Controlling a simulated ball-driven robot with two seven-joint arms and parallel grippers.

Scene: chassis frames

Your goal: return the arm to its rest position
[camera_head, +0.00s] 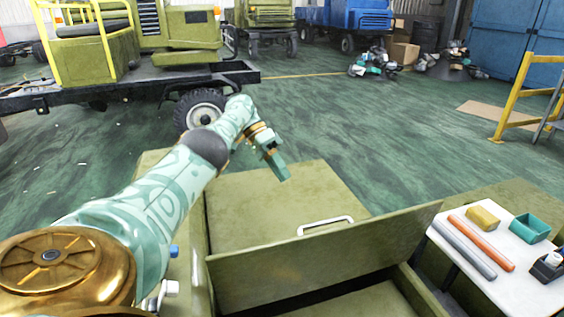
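My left arm comes in from the lower left, in teal with gold joints, and reaches forward over an olive-green box. Its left gripper (281,171) points down and to the right, above the far part of the flat olive panel (275,205). The fingers are small and seen from behind, so whether they are apart or closed does not show. I see nothing held in them. My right arm and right gripper are out of view.
An olive flap (325,258) with a white handle (325,225) stands tilted over an open compartment. A white table (505,262) at the right holds grey and orange rods. Yellow railings (522,95) and a truck chassis (150,85) stand beyond; green floor is clear between.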

